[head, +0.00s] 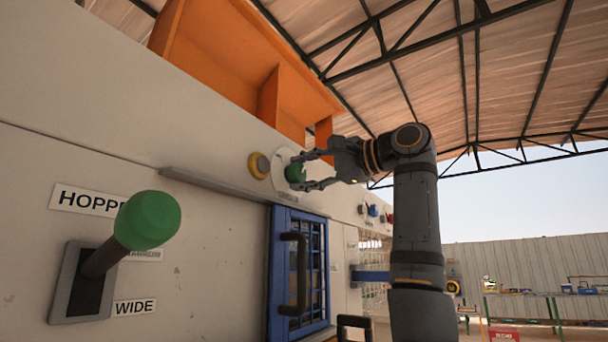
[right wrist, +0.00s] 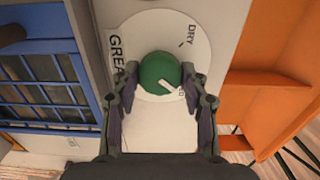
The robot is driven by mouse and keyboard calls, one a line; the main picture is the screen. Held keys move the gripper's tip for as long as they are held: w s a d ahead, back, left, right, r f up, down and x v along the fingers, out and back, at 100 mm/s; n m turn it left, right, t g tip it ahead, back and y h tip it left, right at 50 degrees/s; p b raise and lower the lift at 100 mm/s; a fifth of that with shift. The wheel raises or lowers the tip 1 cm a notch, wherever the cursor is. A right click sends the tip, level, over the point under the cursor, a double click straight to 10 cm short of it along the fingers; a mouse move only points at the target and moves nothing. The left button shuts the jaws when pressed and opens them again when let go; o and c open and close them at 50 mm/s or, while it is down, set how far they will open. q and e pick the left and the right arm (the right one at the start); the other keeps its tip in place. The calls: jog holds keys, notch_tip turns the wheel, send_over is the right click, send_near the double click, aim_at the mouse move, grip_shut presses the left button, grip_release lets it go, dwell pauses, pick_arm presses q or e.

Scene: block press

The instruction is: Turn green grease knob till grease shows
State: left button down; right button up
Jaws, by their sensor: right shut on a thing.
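The green grease knob (head: 294,172) sits on a round white dial plate on the machine's pale wall. It also shows in the right wrist view (right wrist: 160,74), with a small white pointer mark at its lower right. The dial plate (right wrist: 198,50) carries the word "DRY" at its upper right, and a partly covered label (right wrist: 116,55) begins "GREA". My right gripper (head: 312,171) is shut on the knob, one finger on each side. Its fingers also show in the right wrist view (right wrist: 160,88). I see no grease. My left gripper is not in view.
A yellow round fitting (head: 259,165) is left of the dial. Below is a blue barred door (head: 281,270) with a dark handle. A large green-knobbed hopper lever (head: 148,220) stands out at the near left. The orange hopper (head: 225,55) rises above. Open air lies right of my arm.

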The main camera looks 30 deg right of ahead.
jog(key=shift+m, duration=0.4)
jog(key=o, duration=1.2)
jog(key=shift+c, duration=0.2)
jog(key=shift+s+d, duration=0.1)
jog(key=shift+s, duration=0.15)
jog(key=v, duration=1.1)
jog(key=shift+s, duration=0.25)
jog(key=shift+w+f, duration=0.1)
